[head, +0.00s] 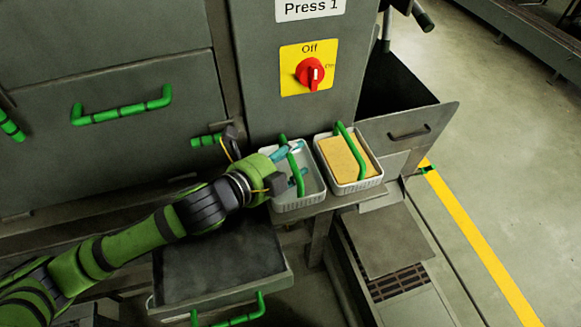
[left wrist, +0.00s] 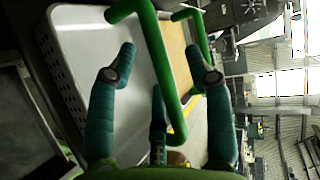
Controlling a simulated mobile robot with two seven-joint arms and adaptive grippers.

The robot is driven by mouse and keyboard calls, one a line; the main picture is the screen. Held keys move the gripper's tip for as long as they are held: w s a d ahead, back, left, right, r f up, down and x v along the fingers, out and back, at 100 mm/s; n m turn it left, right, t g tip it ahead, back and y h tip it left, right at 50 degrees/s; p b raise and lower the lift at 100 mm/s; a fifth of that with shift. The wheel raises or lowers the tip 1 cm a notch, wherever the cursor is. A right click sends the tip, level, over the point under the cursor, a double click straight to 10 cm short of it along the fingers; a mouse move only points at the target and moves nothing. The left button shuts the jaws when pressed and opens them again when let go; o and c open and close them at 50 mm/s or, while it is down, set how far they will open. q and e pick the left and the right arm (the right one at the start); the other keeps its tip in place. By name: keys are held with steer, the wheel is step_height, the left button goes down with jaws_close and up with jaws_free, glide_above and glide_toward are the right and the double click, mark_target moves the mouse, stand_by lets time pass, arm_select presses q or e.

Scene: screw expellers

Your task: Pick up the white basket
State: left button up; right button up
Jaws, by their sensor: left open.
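A white basket (head: 298,204) with a green handle (head: 292,165) stands on a narrow ledge below the red switch. It looks empty where its inside shows. My left gripper (head: 298,162) is open at this handle, above the basket. In the left wrist view the handle (left wrist: 152,55) passes between the open fingers of my left gripper (left wrist: 160,62), and the white basket (left wrist: 78,42) lies behind them. I cannot tell whether any finger touches the handle. My right gripper is not in view.
A second white basket (head: 361,187) with a yellow filling (head: 342,158) and a green handle (head: 350,150) stands close on the right. The press panel with a red switch (head: 310,73) rises behind. A dark open drawer (head: 220,262) is below my arm.

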mark_target(290, 156)
arm_select(q)
steer(key=shift+c, duration=0.8)
jaws_close()
step_height(290, 156, up, 4)
steer(key=shift+w+r+b, duration=0.1)
steer(key=shift+r+b, duration=0.1)
steer(key=shift+b, duration=0.3)
steer(key=s+d+r+b, duration=0.1)
steer(key=s+d+r, duration=0.1)
steer(key=d, duration=0.3)
steer(key=s+d+r+b, duration=0.1)
steer(key=s+d+r, duration=0.1)
steer(key=d+r, duration=0.2)
steer(key=shift+d+r, duration=0.35)
steer(key=shift+d, duration=0.65)
